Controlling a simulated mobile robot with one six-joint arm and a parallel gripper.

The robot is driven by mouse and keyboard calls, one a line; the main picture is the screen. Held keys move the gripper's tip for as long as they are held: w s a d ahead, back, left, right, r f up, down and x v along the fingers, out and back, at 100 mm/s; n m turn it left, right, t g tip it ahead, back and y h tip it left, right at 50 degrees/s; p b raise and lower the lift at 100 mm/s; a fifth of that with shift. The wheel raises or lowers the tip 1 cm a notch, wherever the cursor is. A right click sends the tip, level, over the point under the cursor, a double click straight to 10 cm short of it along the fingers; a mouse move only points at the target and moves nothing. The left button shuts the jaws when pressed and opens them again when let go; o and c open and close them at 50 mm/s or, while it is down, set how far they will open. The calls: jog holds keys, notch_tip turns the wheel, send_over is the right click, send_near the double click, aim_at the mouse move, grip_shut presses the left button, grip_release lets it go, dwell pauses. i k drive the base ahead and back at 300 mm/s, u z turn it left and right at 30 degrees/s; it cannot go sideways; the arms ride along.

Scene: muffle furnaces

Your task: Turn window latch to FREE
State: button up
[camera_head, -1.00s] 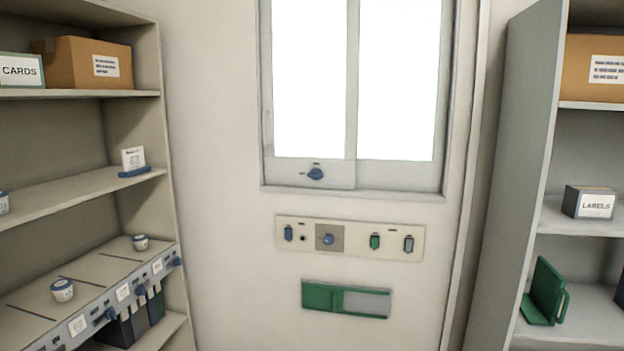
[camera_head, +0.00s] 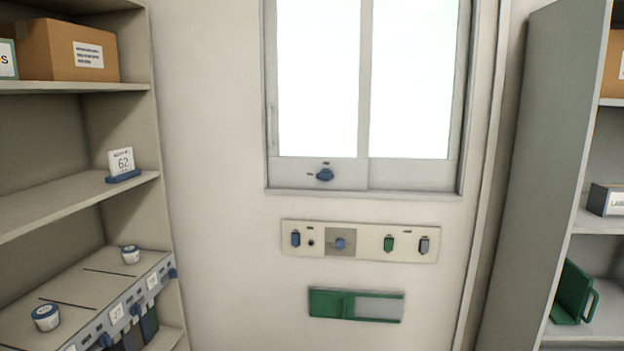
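The window (camera_head: 366,187) is in the wall ahead, with two bright panes in a grey frame. The window latch (camera_head: 325,175) is a small blue knob on the lower rail of the left sash. One small dark mark is above it and another is to its left. The knob's grip looks roughly level, its wider end to the right, but it is too small to be sure which mark it points to. The lettering is not readable. My gripper and arm are not in view.
Below the window is a panel (camera_head: 290,226) with blue, green and grey switches and a blue dial (camera_head: 340,243). Under it is a green sliding cover (camera_head: 328,303). Shelves stand at left (camera_head: 60,205) and right (camera_head: 548,150).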

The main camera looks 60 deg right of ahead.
aim_at(325, 174)
jog(key=z, duration=0.05)
jog(key=i, duration=0.8)
jog(key=z, duration=0.8)
jog(key=i, duration=0.8)
jog(key=z, duration=0.35)
